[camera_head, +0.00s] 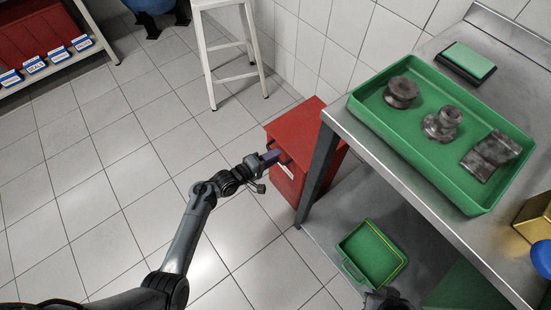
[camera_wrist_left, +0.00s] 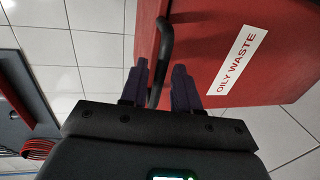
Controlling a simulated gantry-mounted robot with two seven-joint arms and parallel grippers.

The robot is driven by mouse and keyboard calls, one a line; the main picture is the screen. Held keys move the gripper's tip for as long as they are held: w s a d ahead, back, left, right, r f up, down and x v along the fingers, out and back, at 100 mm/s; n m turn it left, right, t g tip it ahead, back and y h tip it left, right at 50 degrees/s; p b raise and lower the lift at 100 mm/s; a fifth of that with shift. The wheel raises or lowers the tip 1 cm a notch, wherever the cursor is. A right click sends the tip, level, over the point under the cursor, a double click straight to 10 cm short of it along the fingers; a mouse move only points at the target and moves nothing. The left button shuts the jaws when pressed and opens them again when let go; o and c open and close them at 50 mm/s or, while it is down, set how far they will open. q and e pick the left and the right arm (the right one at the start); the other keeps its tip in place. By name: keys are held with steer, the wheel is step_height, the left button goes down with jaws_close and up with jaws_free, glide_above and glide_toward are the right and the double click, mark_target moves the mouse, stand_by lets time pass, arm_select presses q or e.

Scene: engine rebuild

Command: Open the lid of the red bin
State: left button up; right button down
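The red bin (camera_head: 312,128) stands on the floor beside the metal bench, and its red lid (camera_head: 297,122) looks shut. In the left wrist view the bin (camera_wrist_left: 270,75) shows an "OILY WASTE" label (camera_wrist_left: 242,60) and a dark bar handle (camera_wrist_left: 163,50). My left gripper (camera_head: 272,157) is at the bin's front, by the handle. In the left wrist view my left gripper (camera_wrist_left: 160,80) has its two purple fingers apart, with the handle's end between them and gaps visible on both sides. A dark part of my right arm shows at the bottom edge; its fingers cannot be made out.
The bench (camera_head: 427,77) overhangs close to the bin's right side and holds a green tray (camera_head: 455,187) of metal parts. A green crate (camera_head: 346,269) lies on the lower shelf. A white stool (camera_head: 229,56) stands behind. The tiled floor at left is clear.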

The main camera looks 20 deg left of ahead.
arm_select(q)
steer(key=shift+w+d+f, duration=0.15)
steer(key=shift+w+d, duration=0.2)
steer(key=shift+w, duration=0.2)
jaws_close()
